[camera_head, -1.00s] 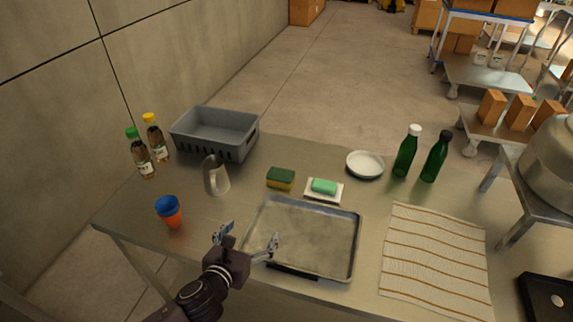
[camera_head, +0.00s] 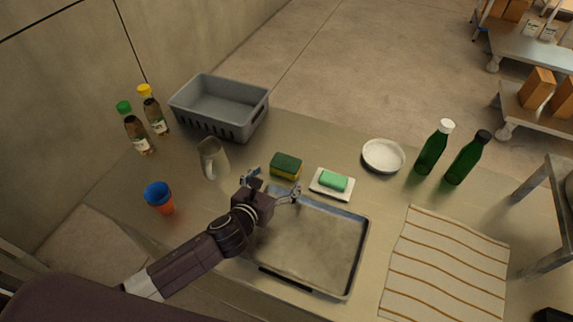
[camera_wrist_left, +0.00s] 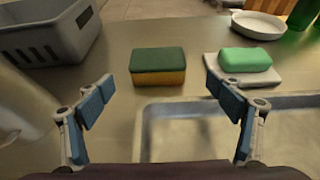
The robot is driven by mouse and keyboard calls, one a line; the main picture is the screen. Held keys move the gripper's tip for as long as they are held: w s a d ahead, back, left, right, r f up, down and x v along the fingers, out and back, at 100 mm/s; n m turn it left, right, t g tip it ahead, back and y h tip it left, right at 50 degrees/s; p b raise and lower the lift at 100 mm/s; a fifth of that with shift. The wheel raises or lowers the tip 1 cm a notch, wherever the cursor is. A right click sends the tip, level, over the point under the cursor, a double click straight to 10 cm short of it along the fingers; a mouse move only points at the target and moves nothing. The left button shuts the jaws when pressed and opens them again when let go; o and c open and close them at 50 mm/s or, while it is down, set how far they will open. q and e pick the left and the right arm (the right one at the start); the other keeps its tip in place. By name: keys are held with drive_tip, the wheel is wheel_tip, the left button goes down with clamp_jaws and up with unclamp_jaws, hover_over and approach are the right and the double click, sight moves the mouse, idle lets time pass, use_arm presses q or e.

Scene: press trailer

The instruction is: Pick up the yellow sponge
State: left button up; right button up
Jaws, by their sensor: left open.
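The yellow sponge (camera_head: 286,166) has a dark green top layer and lies on the metal table behind the tray. In the left wrist view the sponge (camera_wrist_left: 158,67) is ahead, a little left of centre, between the lines of the two fingers and beyond their tips. My left gripper (camera_head: 273,186) is open and empty, just in front of the sponge and not touching it. Its blue-padded fingers (camera_wrist_left: 160,95) are spread wide in the wrist view. My right gripper is not in view.
A green soap on a white dish (camera_head: 331,191) lies right of the sponge. A metal pitcher (camera_head: 213,160) stands to its left, with a grey basket (camera_head: 221,108) behind. The tray (camera_head: 322,252) is in front. A white plate (camera_head: 383,156) and green bottles stand at right.

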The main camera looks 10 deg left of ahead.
sight(282, 170)
use_arm(q)
drive_tip(key=x, duration=0.2)
drive_tip(key=p+x, duration=0.1)
drive_tip(key=shift+w+a+r, duration=0.15)
drive_tip(key=shift+w+a, duration=0.05)
drive_tip(key=shift+w+d+f, duration=0.15)
drive_tip(key=shift+w+f, duration=0.15)
drive_tip(key=shift+w, duration=0.25)
drive_tip(key=shift+c, duration=0.7)
drive_tip(key=c, duration=0.5)
drive_tip(key=shift+c, duration=1)
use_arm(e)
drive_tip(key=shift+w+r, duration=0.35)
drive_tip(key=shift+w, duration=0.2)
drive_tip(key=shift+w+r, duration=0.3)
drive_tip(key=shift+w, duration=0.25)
